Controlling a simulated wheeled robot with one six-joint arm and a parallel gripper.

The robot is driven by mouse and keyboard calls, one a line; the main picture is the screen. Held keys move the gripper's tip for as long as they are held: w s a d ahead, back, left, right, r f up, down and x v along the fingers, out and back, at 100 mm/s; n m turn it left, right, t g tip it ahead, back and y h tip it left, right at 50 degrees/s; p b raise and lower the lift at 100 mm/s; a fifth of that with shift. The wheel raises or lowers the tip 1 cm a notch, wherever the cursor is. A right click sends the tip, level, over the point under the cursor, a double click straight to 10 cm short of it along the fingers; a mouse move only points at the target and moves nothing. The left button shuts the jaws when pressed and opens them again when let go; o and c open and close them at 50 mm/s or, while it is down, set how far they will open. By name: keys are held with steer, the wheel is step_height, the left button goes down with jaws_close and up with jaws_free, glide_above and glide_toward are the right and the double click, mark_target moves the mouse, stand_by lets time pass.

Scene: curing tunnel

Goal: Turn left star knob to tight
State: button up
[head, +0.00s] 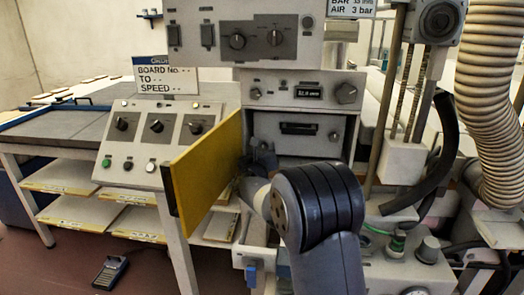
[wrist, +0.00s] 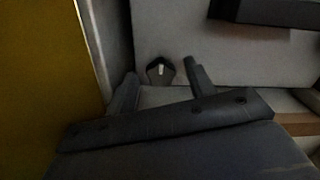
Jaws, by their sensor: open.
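In the wrist view a small dark knob (wrist: 160,73) with a pale upright mark sits low on a light panel. It appears to be the left star knob. My gripper (wrist: 160,82) is open, with one finger to the left of the knob and one to the right. I cannot tell whether either finger touches it. In the head view my gripper (head: 256,155) is at the lower left of the drawer front (head: 315,132), where the knob is not clearly visible.
An open yellow door (head: 206,168) stands just left of my gripper; it fills the left side of the wrist view (wrist: 45,80). A dark handle (head: 299,128) sits on the drawer front, with a small knob (head: 334,135) to its right. A sloped control panel (head: 150,150) stands further left.

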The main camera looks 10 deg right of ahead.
steer(key=c, duration=1)
steer(key=shift+o, duration=0.2)
steer(key=shift+f+b, duration=0.1)
steer(key=shift+b, duration=0.4)
steer(key=shift+d+m+b, duration=0.1)
steer(key=shift+m+b, duration=8.8)
steer(key=shift+b, duration=0.45)
